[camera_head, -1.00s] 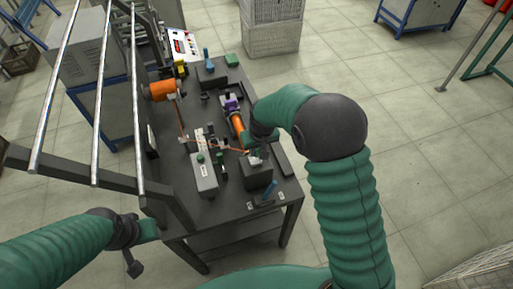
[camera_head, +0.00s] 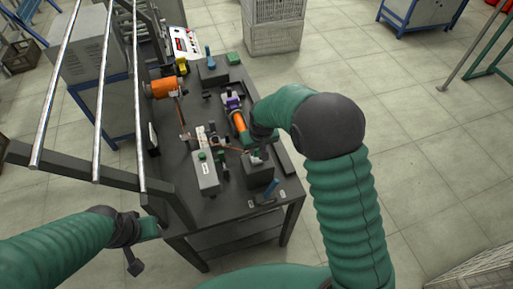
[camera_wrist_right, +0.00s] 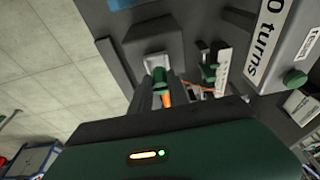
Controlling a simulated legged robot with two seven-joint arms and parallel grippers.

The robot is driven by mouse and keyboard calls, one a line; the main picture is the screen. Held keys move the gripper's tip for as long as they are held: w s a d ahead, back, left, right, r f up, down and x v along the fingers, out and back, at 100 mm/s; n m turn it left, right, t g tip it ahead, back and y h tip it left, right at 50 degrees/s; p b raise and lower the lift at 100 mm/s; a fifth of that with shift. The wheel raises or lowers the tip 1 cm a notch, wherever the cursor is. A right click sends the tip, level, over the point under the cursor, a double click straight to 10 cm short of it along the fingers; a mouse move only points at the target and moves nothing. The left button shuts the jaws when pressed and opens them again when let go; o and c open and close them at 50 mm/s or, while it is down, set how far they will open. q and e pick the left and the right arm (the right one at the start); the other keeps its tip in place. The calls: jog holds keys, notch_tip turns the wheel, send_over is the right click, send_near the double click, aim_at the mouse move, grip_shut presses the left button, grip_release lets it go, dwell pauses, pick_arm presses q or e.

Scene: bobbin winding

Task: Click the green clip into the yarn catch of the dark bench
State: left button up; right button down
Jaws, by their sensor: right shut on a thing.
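In the right wrist view the green clip (camera_wrist_right: 160,77) sits between the fingers of my right gripper (camera_wrist_right: 160,92), which is shut on it. Its far end is at the pale yarn catch (camera_wrist_right: 154,62) on a dark block (camera_wrist_right: 152,32); I cannot tell whether it is seated. In the head view my right gripper (camera_head: 257,153) is over the dark block (camera_head: 257,176) at the near right of the dark bench (camera_head: 215,212), and mostly hides the clip. My left gripper (camera_head: 150,228) is beside the bench's near left corner, away from the clip; its jaws are unclear.
Orange yarn (camera_head: 230,149) runs across the bench towards the block. A grey box with a green button (camera_head: 205,175) stands left of the block. An orange bobbin (camera_head: 240,125) lies behind it. A blue-handled tool (camera_head: 268,190) is near the front edge. Metal rails (camera_head: 100,100) stand at left.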

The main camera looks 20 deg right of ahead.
jog(key=shift+a+f+b, duration=0.2)
jog(key=shift+f+b, duration=0.1)
jog(key=shift+f, duration=0.25)
jog(key=shift+d+f+b, duration=0.25)
jog(key=shift+f+b, duration=0.2)
jog(key=shift+f, duration=0.3)
jog(key=c, duration=1.2)
grip_release()
jog(key=shift+r, duration=0.2)
jog(key=v, duration=1.6)
jog(key=shift+s+r+b, duration=0.1)
jog(key=shift+r+b, duration=0.15)
jog(key=shift+b, duration=0.15)
